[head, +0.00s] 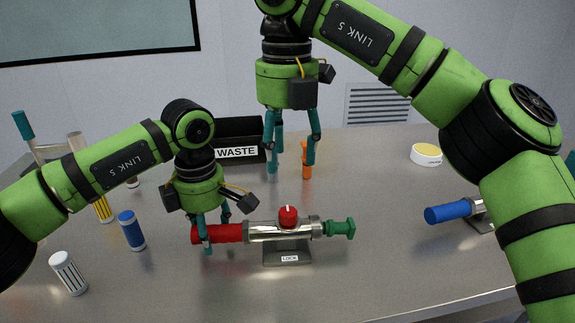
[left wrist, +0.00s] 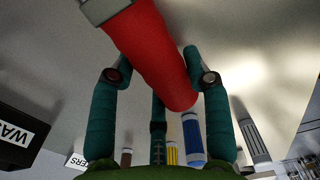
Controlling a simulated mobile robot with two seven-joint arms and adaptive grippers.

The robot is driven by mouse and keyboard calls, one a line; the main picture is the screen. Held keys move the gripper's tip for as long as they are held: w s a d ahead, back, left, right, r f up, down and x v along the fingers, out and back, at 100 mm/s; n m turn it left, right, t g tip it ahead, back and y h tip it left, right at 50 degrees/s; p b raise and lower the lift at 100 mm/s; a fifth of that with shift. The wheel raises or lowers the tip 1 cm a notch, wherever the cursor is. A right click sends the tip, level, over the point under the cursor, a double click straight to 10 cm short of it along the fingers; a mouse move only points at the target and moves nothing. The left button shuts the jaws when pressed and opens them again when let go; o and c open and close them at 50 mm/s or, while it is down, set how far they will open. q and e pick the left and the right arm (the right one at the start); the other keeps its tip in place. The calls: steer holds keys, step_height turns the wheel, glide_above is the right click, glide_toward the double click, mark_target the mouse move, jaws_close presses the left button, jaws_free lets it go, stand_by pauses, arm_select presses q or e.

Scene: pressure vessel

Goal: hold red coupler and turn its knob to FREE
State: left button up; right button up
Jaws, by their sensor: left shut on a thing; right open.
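The red coupler (head: 230,233) is a red cylinder at the left end of a silver metal vessel (head: 265,233) lying on a stand. My left gripper (head: 211,238) is shut around the red coupler; in the left wrist view the red cylinder (left wrist: 155,55) runs between its teal fingers. The red knob (head: 287,217) with a white mark sits on top of the vessel. A label on the stand (head: 289,259) reads LOCK. My right gripper (head: 290,168) is open and empty, up behind the knob and apart from it.
A green fitting (head: 340,228) is at the vessel's right end. A black WASTE bin (head: 238,133) and an orange item (head: 306,172) stand behind. Blue (head: 131,230), white (head: 68,272) and yellow (head: 103,210) cylinders stand left. A blue-ended vessel (head: 448,212) lies right. The front table is clear.

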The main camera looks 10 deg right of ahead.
stand_by(0.3)
arm_select(q)
steer(key=o, duration=1.5)
steer(key=shift+o, duration=0.2)
step_height(320, 180, up, 12)
steer(key=shift+f, duration=0.1)
